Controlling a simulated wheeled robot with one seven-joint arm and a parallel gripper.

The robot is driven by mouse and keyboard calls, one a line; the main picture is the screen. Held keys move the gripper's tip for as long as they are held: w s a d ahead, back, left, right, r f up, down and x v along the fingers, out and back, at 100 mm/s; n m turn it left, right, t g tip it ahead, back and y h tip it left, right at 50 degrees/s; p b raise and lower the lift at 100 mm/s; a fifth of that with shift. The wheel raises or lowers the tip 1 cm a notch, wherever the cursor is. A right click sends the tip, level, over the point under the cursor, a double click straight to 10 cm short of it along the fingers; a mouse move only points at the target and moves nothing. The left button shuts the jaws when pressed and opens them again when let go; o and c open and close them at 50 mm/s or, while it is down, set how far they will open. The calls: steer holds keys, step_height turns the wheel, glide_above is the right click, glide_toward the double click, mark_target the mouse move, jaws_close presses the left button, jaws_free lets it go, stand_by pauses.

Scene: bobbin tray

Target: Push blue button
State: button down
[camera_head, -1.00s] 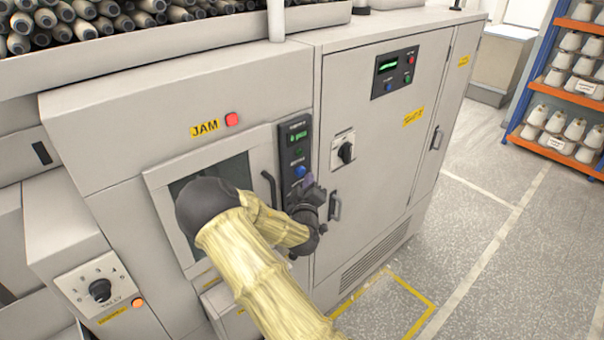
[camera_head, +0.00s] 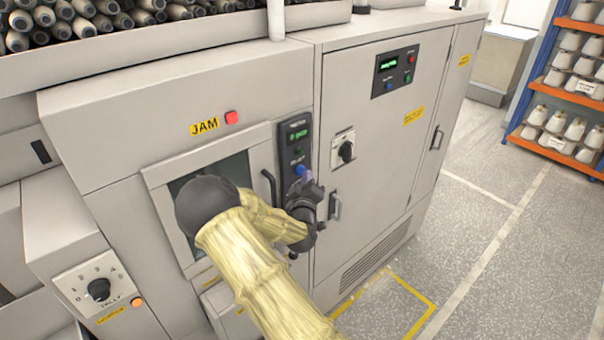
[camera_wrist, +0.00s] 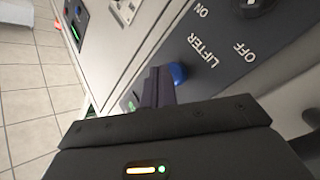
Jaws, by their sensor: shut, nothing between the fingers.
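The blue button (camera_head: 300,170) sits on the dark narrow control panel (camera_head: 292,140) beside the window of the machine. In the wrist view the same blue button (camera_wrist: 179,73) shows just past the fingertips, partly hidden behind them. My gripper (camera_head: 309,184) is shut and empty, right at the panel with its tips by the button. In the wrist view the closed fingers (camera_wrist: 158,84) overlap the button's edge; I cannot tell whether they touch it. Another blue button (camera_head: 389,87) is on the upper panel of the cabinet door.
A black door handle (camera_head: 269,188) stands left of the panel. A cabinet handle (camera_head: 335,206) and a rotary switch (camera_head: 346,152) are to the right. A knob marked LIFTER (camera_wrist: 252,5) is near the button in the wrist view. The floor at right is clear.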

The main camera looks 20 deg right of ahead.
steer(key=shift+w+a, duration=0.2)
steer(key=shift+w, duration=0.3)
stand_by(1.0)
steer(key=shift+s+d+b, duration=0.35)
steer(key=shift+s+b, duration=0.1)
steer(key=shift+s, duration=0.4)
steer(key=s, duration=0.1)
steer(key=s+d+b, duration=0.1)
steer(key=s, duration=0.1)
steer(key=s+d, duration=0.1)
steer(key=shift+s, duration=0.35)
stand_by(0.7)
